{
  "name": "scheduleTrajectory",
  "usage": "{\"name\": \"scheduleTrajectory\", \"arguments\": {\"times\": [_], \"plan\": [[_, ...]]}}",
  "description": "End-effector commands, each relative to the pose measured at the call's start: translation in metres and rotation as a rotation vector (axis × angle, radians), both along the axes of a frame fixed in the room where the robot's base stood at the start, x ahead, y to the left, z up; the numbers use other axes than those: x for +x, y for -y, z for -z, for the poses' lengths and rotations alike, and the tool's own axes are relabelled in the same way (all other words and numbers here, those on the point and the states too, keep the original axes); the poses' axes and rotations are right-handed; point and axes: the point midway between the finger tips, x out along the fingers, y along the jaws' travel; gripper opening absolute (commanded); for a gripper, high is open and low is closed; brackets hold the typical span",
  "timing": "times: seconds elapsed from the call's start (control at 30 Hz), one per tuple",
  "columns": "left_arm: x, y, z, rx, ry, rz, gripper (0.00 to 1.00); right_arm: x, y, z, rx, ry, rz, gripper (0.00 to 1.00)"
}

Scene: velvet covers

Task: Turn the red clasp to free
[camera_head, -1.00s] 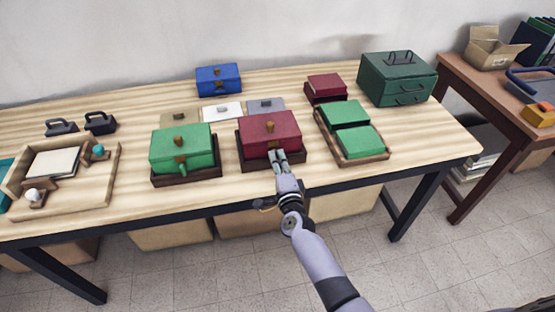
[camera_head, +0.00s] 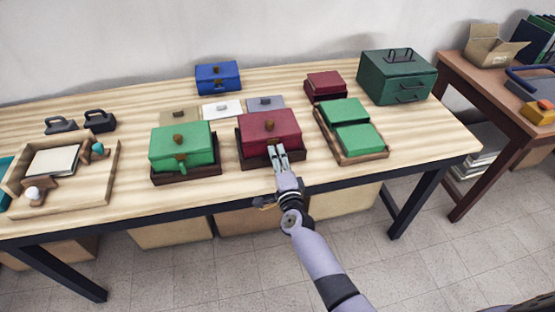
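The red box (camera_head: 258,136) with a brown knob on its lid sits in a dark tray (camera_head: 243,162) at the middle of the table. My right gripper (camera_head: 276,149) is at the front face of the red box, its two fingers pointing at it with a narrow gap between the tips. The red clasp cannot be made out; the fingers cover that part of the front. Whether they hold it or only stand around it is unclear. My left gripper is not in view.
A green box (camera_head: 195,144) with a front clasp (camera_head: 181,163) stands left of the red one. A tray (camera_head: 366,160) with two green pieces lies to the right. A blue box (camera_head: 218,77), a small red box (camera_head: 325,84) and a dark green case (camera_head: 399,76) stand behind.

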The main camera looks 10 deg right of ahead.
Motion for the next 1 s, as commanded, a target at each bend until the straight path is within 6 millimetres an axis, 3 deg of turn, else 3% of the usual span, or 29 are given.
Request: {"name": "scheduleTrajectory", "arguments": {"times": [0.17, 0.63, 0.8, 1.0], "plan": [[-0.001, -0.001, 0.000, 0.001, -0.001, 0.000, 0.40, -0.012, 0.000, 0.001, 0.001, -0.002, 0.000, 0.32], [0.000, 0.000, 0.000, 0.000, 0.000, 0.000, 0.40, -0.103, 0.000, 0.001, -0.001, -0.003, -0.001, 0.32], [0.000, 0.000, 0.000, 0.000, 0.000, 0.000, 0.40, -0.118, 0.000, 0.000, 0.000, -0.001, 0.000, 0.32], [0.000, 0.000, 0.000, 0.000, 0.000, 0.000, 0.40, -0.120, 0.000, 0.000, 0.000, 0.000, 0.000, 0.32]]}}
